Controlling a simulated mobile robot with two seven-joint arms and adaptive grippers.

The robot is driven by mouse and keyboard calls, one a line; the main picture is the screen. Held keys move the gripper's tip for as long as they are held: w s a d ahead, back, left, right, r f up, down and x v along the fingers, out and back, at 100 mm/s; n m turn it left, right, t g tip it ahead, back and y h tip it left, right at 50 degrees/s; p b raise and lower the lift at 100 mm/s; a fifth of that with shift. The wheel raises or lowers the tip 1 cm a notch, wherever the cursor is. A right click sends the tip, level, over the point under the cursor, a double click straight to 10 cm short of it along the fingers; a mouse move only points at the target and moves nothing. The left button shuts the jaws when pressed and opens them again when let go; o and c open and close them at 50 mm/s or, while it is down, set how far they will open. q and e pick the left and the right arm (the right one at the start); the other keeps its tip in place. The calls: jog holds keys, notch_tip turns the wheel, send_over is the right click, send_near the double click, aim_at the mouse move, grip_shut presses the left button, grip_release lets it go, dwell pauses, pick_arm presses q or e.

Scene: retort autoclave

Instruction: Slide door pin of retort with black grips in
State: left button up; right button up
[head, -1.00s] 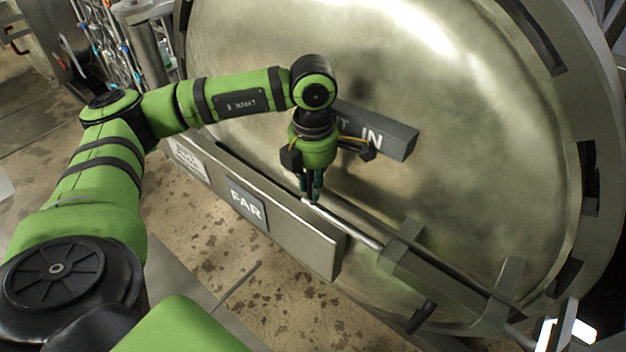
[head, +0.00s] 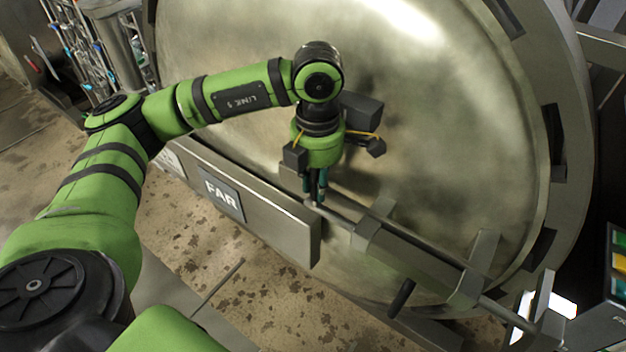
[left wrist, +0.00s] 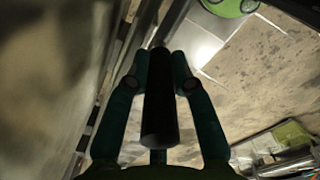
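The retort's round metal door (head: 440,130) fills the head view. The door pin (head: 338,217) is a thin metal rod running from my left gripper down-right into a bracket (head: 405,250). A short bare length shows between gripper and bracket. My left gripper (head: 316,198) points down at the rod's upper-left end. In the left wrist view, a black cylindrical grip (left wrist: 160,105) lies between its teal fingers (left wrist: 161,84), which are closed around it. Another black grip (head: 402,297) sticks out below the bracket. My right gripper is out of view.
A metal rail with a FAR plate (head: 222,194) runs just left of the pin. Further brackets (head: 467,288) carry the rod at lower right. Stained floor (head: 190,235) lies below.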

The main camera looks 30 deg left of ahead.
pick_arm(q)
jog(key=o, duration=0.4)
jog(key=shift+s+d, duration=0.1)
jog(key=shift+d, duration=0.25)
jog(key=shift+r, duration=0.1)
notch_tip(320, 180, up, 12)
jog(key=shift+f, duration=0.1)
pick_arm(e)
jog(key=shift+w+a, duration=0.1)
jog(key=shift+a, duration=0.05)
